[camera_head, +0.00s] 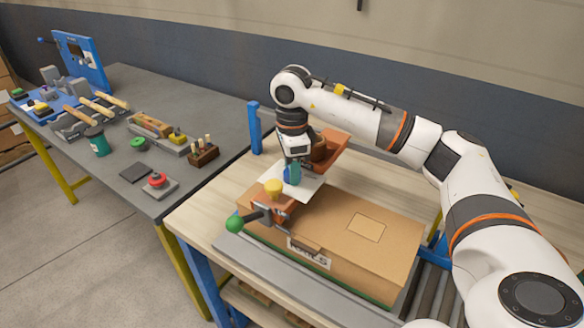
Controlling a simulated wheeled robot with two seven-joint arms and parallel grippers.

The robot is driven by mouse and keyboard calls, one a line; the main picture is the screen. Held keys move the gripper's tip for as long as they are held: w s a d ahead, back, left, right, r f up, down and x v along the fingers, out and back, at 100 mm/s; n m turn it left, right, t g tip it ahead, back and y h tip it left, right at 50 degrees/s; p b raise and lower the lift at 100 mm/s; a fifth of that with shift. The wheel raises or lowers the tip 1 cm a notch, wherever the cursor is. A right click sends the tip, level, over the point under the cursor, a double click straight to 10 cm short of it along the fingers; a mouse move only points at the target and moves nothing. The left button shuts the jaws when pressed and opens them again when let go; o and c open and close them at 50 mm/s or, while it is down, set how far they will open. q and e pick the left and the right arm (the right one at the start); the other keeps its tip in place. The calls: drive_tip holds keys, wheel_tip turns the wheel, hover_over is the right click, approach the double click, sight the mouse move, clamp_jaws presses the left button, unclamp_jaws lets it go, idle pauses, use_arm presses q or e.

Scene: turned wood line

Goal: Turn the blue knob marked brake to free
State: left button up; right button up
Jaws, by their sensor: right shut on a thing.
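The blue knob (292,175) stands on a white plate (308,187) at the back left corner of the light wooden bench. My right gripper (292,163) points down from above and is shut on the blue knob. The gripper hides the knob's top, and I cannot read any brake or free marking, so its setting cannot be told. My left gripper is not in view.
A closed cardboard box (385,235) lies just in front. A yellow knob (273,187) and a green-ended lever (235,223) are close by on the left. An orange holder (334,148) stands behind my gripper. A grey table (200,115) with several tools is at left.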

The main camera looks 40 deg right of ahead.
drive_tip(key=shift+r, duration=0.1)
drive_tip(key=o, duration=1)
drive_tip(key=shift+r, duration=0.35)
wheel_tip(320, 180, up, 7)
drive_tip(key=shift+f+b, duration=0.1)
drive_tip(key=shift+b, duration=0.8)
wheel_tip(320, 180, up, 4)
drive_tip(key=shift+r+p, duration=0.2)
drive_tip(key=shift+p, duration=0.4)
